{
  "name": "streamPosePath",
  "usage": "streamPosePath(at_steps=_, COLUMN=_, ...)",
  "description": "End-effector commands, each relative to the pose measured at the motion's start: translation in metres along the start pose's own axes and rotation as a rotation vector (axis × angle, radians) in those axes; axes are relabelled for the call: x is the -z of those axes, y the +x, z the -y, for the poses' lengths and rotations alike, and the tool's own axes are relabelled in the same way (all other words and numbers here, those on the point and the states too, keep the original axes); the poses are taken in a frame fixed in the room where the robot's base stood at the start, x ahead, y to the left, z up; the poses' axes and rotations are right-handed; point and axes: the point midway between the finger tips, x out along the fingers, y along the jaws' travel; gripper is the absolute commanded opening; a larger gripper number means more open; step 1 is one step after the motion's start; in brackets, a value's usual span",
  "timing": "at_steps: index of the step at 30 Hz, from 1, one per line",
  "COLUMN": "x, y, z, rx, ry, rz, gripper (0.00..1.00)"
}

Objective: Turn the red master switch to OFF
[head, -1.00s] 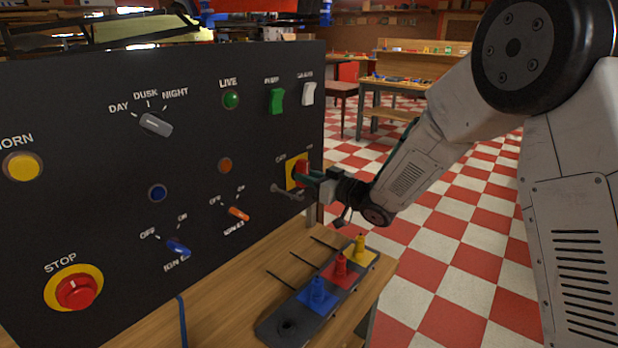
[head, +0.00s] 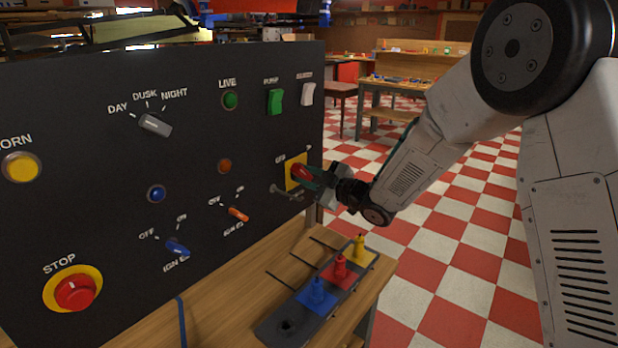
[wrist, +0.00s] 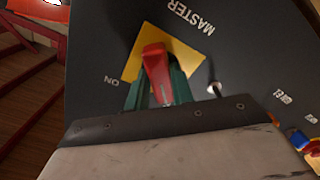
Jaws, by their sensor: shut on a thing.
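The red master switch handle (head: 302,172) sits on a yellow plate (head: 290,184) near the right edge of the black panel. My gripper (head: 312,176) is shut on the handle, its fingers on either side of it. In the head view the handle slants from upper left to lower right. In the wrist view the red handle (wrist: 156,72) stands between the green fingers in front of the yellow plate (wrist: 187,57). The MASTER and ON lettering shows tilted there. The handle's base is partly hidden by the fingers.
The black panel (head: 100,110) carries several other controls. A grey lever (head: 287,192) sits just below the yellow plate, close to my gripper. A peg tray (head: 270,326) with blue, red and yellow pieces lies on the wooden bench below. The checkered floor to the right is open.

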Motion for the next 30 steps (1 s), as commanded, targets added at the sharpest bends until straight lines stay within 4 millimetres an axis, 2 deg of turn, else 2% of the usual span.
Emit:
streamPosePath(at_steps=9, x=-0.0004, y=-0.0005, z=0.0003, rx=0.001, ry=-0.066, rz=0.001, gripper=0.01)
streamPosePath(at_steps=21, x=-0.0004, y=-0.0004, z=0.0004, rx=0.001, ry=-0.070, rz=0.001, gripper=0.01)
streamPosePath(at_steps=22, x=-0.0004, y=-0.0004, z=0.0004, rx=0.001, ry=-0.070, rz=0.001, gripper=0.32)
streamPosePath(at_steps=24, x=-0.0003, y=-0.0003, z=0.0003, rx=0.001, ry=-0.070, rz=0.001, gripper=0.45)
streamPosePath(at_steps=30, x=0.0000, y=0.0000, z=0.0003, rx=0.001, ry=-0.070, rz=0.000, gripper=0.45)
